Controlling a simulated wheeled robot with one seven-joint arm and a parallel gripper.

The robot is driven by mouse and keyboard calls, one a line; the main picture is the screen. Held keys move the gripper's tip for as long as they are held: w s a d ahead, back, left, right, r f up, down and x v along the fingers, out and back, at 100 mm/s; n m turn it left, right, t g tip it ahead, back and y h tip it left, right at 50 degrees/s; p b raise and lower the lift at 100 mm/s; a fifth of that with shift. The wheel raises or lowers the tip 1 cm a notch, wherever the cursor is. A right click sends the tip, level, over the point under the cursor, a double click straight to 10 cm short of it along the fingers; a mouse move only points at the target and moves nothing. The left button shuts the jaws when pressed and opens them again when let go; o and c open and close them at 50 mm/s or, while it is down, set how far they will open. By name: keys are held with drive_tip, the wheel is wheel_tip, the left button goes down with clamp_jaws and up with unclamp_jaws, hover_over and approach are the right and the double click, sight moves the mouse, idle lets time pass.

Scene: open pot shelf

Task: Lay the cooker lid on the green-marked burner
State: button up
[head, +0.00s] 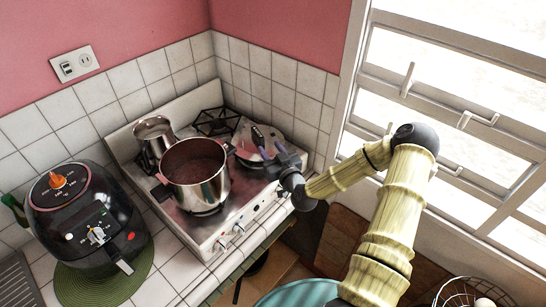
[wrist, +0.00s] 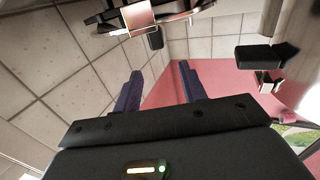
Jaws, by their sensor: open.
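In the head view a shiny round piece (head: 249,155), pinkish with reflection, lies at the right side of the stove, partly hidden by my gripper; I cannot tell for sure that it is the cooker lid. My gripper (head: 265,137) is over it, with its two bluish fingers apart. In the wrist view the fingers (wrist: 161,68) are also apart, with nothing seen held between them. A black-and-metal piece (wrist: 140,17) is at the top of the wrist view, and its identity is unclear. No green burner mark can be made out.
A large steel pot (head: 197,178) stands on the stove's front left, with a smaller pot (head: 154,136) behind it. A bare burner grate (head: 216,121) shows at the back. A black air fryer (head: 86,222) stands left on a green mat (head: 68,290). Tiled walls close in behind.

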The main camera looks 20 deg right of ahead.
drive_tip(key=shift+s, duration=0.65)
drive_tip(key=a+n+g, duration=0.1)
drive_tip(key=s+a+f+n+g+y, duration=0.1)
drive_tip(key=a, duration=0.1)
drive_tip(key=s+a+f+g+y, duration=0.1)
drive_tip(key=shift+a+f+n+g, duration=0.15)
drive_tip(key=shift+n+g, duration=0.25)
drive_tip(key=s+g, duration=0.1)
drive_tip(key=s+f+g, duration=0.1)
drive_tip(key=g, duration=0.1)
drive_tip(key=s+a+n+g, duration=0.1)
drive_tip(key=s, duration=0.1)
drive_tip(key=shift+f+h, duration=0.15)
drive_tip(key=shift+h, duration=0.25)
drive_tip(key=s+d+r+m+g+h, duration=0.1)
drive_tip(key=s+r+m+g+h, duration=0.1)
drive_tip(key=s+r, duration=0.3)
drive_tip(key=s+d+r+m+g+h, duration=0.2)
drive_tip(key=s+r+m+g, duration=0.2)
drive_tip(key=s, duration=1)
wheel_tip(320, 180, up, 2)
drive_tip(key=shift+s+r+g+h, duration=0.2)
drive_tip(key=shift+g+h, duration=0.1)
drive_tip(key=shift+g, duration=0.3)
